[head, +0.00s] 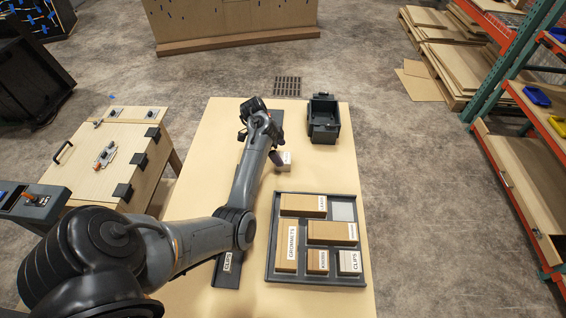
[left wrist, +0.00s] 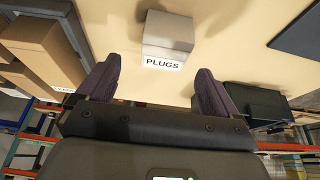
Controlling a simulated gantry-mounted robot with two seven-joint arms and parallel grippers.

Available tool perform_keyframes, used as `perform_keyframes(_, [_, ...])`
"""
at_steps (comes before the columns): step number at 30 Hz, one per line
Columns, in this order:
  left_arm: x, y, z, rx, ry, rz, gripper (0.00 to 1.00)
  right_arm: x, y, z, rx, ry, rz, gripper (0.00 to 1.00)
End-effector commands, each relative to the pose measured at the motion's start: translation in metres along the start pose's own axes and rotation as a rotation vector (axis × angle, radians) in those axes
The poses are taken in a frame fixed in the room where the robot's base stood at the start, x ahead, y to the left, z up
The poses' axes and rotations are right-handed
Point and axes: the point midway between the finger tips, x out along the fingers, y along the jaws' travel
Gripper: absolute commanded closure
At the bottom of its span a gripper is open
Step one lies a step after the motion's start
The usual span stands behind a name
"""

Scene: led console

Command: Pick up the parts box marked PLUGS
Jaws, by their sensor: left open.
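The PLUGS box (head: 286,163) is a small pale box on the tan table, just right of my left gripper in the head view. The left wrist view shows its grey body (left wrist: 168,35) and the white label reading PLUGS facing me. My left gripper (left wrist: 158,68) is open, with dark fingers on either side of the label's line. The box lies ahead, around and beyond the fingertips; I cannot tell whether it is between them or touching. In the head view the arm partly hides the gripper (head: 277,157).
A dark tray (head: 362,235) holds several brown boxes, including GROMMETS (head: 290,245) and CLIPS (head: 349,262). A black bin (head: 323,135) stands at the table's far right. A dark strip with another CLIPS label (head: 227,262) lies under my arm. The table (head: 320,172) between bin and tray is clear.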

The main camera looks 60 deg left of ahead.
Motion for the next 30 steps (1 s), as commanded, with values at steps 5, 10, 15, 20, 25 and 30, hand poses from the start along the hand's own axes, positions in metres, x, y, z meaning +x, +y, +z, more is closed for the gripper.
perform_keyframes(5, [0.012,-0.001,0.002,-0.002,0.001,0.001,0.06,0.002,-0.002,0.0,0.004,0.0,-0.004,0.21])
perform_keyframes(10, [0.035,-0.004,0.006,-0.002,0.0,0.003,0.06,0.006,-0.002,0.002,0.006,0.001,-0.006,0.21])
perform_keyframes(15, [0.051,-0.004,0.006,-0.002,0.001,0.001,0.06,0.009,-0.002,0.003,0.006,0.0,-0.006,0.21])
perform_keyframes(20, [0.054,-0.004,0.006,0.0,0.0,0.0,0.06,0.009,-0.002,0.003,0.005,0.0,-0.005,0.21])
perform_keyframes(25, [0.054,-0.004,0.006,0.0,0.0,0.0,0.09,0.009,-0.001,0.003,0.001,-0.001,-0.002,0.21])
perform_keyframes(30, [0.053,-0.004,0.006,0.0,0.0,0.0,0.35,0.009,0.0,0.003,-0.004,-0.002,0.002,0.21])
